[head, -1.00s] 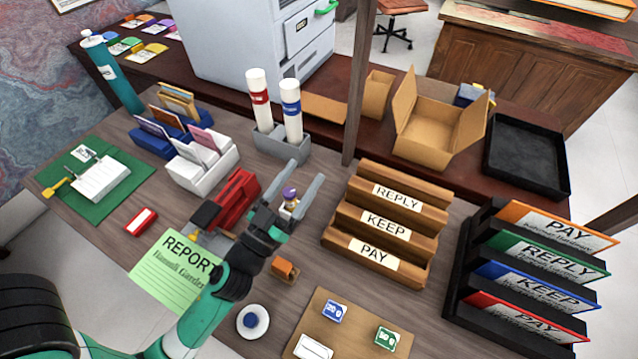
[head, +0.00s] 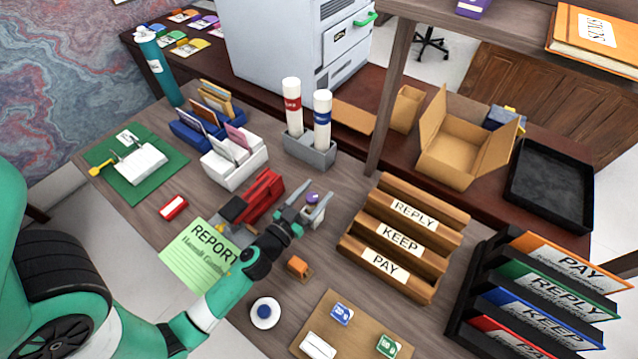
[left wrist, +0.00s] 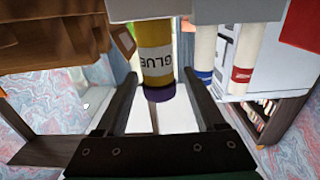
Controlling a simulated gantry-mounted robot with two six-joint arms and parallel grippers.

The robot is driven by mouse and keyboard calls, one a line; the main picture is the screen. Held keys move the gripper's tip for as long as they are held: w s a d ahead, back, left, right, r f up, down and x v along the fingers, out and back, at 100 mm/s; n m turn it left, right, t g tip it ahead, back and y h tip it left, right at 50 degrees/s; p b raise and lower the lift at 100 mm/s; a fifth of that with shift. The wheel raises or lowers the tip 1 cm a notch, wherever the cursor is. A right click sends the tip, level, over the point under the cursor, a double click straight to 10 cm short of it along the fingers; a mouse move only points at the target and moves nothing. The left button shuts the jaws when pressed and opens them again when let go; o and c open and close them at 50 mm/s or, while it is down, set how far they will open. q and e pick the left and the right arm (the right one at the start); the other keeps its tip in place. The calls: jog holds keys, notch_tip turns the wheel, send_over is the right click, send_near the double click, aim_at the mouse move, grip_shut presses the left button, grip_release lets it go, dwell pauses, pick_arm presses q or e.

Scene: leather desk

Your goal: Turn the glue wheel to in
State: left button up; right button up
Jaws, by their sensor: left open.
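A glue stick (left wrist: 155,55) with a yellow body and a GLUE label shows in the left wrist view, its purple wheel (left wrist: 159,94) at the end toward my gripper. In the head view the purple wheel (head: 312,197) shows as a small spot above a grey block; the stick's body is mostly hidden. My left gripper (head: 317,190) is open, with its fingers on either side of the wheel. In the left wrist view there is a gap between the wheel and each finger. My right gripper is not in view.
A red stapler-like object (head: 262,196) stands close left of my gripper. The wooden tray rack (head: 400,240) stands close right. The grey holder (head: 309,152) with two white tubes is behind. A small orange-brown item (head: 298,266) lies in front.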

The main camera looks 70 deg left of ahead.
pick_arm(q)
jog(key=shift+x, duration=0.95)
jog(key=shift+f, duration=0.1)
grip_shut()
